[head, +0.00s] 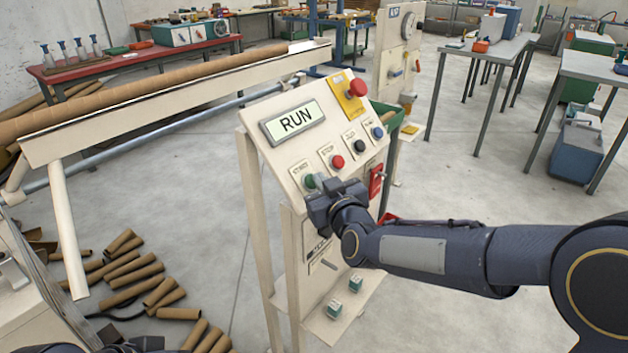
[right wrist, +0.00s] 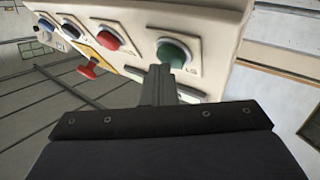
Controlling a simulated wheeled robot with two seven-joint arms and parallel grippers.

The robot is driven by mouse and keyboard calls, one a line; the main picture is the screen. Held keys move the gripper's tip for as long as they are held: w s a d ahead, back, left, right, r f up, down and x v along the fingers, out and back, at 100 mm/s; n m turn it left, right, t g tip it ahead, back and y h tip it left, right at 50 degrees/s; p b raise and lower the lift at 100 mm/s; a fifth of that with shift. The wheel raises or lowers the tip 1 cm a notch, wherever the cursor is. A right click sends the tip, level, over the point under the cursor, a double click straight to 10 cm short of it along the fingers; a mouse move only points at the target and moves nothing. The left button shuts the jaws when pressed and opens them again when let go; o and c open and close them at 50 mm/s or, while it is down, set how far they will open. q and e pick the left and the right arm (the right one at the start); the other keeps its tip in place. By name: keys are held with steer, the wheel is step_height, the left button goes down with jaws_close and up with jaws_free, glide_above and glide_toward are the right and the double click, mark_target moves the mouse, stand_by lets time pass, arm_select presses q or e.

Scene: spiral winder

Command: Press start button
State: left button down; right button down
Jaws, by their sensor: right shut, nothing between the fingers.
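The control panel (head: 285,118) stands in the middle of the head view, and its display (head: 295,122) reads RUN. The green start button (head: 310,181) is at the panel's lower left; it also shows in the right wrist view (right wrist: 174,52). My right gripper (head: 318,190) is shut and empty, with its fingertips at the green button. In the right wrist view the shut fingers (right wrist: 157,82) overlap the button's lower edge; I cannot tell whether they touch it. My left gripper is not clearly in view; only a dark part of my body shows at the bottom left.
A red stop button (head: 337,161), a black knob (head: 359,145) and a blue button (head: 377,132) sit right of the green one. A red emergency button (head: 357,88) is above on a yellow plate. Cardboard tubes (head: 135,270) lie on the floor at left.

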steer(key=shift+s+d+r, duration=0.35)
steer(key=shift+d+r, duration=0.05)
steer(key=shift+d, duration=0.05)
steer(key=shift+s+d+r+p, duration=0.35)
steer(key=shift+s+d+r, duration=0.2)
steer(key=shift+d+r, duration=0.3)
steer(key=shift+s+d+r+p, duration=0.35)
steer(key=shift+s+d+r, duration=0.15)
steer(key=shift+d+r, duration=0.3)
